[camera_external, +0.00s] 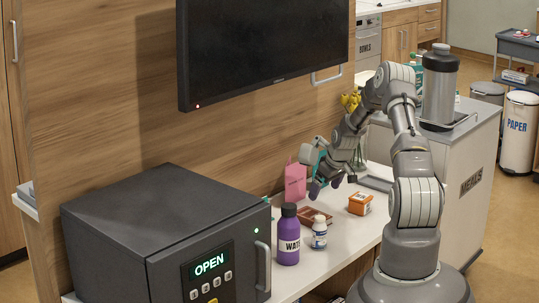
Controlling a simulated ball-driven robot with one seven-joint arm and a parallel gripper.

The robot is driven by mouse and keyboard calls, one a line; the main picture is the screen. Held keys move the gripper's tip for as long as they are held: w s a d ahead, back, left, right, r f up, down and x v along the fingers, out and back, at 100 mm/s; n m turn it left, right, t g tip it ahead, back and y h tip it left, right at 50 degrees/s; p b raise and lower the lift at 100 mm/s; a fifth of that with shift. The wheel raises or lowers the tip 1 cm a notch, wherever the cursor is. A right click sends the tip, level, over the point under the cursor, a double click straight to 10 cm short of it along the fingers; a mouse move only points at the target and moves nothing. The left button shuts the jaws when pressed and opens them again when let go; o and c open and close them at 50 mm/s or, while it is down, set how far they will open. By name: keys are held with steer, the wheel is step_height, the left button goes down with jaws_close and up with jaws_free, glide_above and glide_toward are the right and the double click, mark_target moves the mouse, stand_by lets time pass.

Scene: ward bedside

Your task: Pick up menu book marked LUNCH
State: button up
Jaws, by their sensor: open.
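No book with a readable LUNCH mark shows in the external view. A flat brown item (315,216) lies on the white counter (344,235) behind the bottles. I cannot tell what it is. My gripper (326,187) is open and hangs over the counter, right of a pink carton-like thing (295,182) and above and behind the orange box (360,204). Nothing shows clearly between its fingers. A teal edge (321,166) shows by the gripper; I cannot tell if it belongs to it. My arm hides part of the counter behind it.
A purple bottle marked WATE (288,240) and a small white bottle (319,234) stand at the front. A dark grey safe-like box reading OPEN (170,225) fills the left. Yellow flowers (350,101) stand behind my arm. A screen (265,45) hangs above.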

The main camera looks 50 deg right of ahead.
mark_target(312, 215)
steer(key=a+f, duration=0.2)
steer(key=shift+a+y, duration=0.3)
steer(key=shift+a, duration=0.05)
steer(key=b+x, duration=0.1)
steer(key=x, duration=0.1)
steer(key=b+x, duration=0.1)
steer(key=x, duration=0.2)
steer(key=b+x, duration=0.1)
steer(key=x, duration=0.2)
steer(key=shift+d+r, duration=0.1)
steer(key=shift+d, duration=0.25)
steer(key=shift+r, duration=0.1)
steer(key=c, duration=1.1)
